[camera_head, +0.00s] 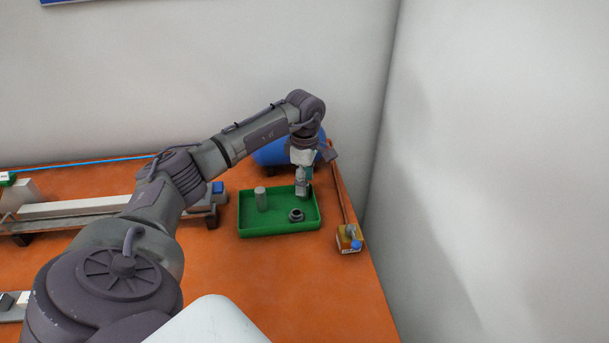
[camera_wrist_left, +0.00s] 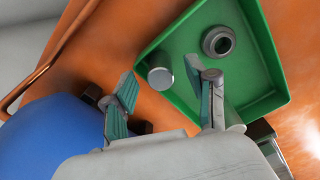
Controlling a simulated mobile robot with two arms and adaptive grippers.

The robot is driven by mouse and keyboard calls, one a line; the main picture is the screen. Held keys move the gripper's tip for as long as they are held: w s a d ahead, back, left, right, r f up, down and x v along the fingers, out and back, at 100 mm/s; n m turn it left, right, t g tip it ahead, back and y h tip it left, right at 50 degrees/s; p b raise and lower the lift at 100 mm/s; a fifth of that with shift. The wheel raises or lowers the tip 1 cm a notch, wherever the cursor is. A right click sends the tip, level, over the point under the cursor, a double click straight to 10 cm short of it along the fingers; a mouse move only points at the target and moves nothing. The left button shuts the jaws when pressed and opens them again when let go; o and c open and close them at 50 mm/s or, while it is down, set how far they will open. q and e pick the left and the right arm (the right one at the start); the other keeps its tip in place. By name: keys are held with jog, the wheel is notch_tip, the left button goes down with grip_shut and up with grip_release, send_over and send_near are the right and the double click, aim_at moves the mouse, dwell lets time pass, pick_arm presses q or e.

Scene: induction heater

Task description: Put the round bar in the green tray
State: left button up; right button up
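The green tray (camera_head: 278,233) lies on the orange table and shows in the left wrist view (camera_wrist_left: 262,62). A grey round bar (camera_head: 261,200) stands upright in its left part. My left gripper (camera_head: 304,178) points down over the tray's back right corner. In the left wrist view the gripper (camera_wrist_left: 165,103) is open, its fingers well apart. A grey round bar end (camera_wrist_left: 160,78) shows beyond and between them, inside the tray corner; I cannot tell whether a finger touches it. A dark ring (camera_head: 296,215) lies in the tray, also in the wrist view (camera_wrist_left: 217,41). My right gripper is out of view.
A blue tank (camera_head: 287,151) stands right behind the tray, close to my left gripper. A long rail fixture (camera_head: 75,209) lies to the left. A small yellow box (camera_head: 349,238) with a blue knob and a pipe stand at the right edge. The table in front is clear.

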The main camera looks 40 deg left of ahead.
pick_arm(q)
notch_tip(320, 180, up, 12)
dwell(0.6)
dwell(0.5)
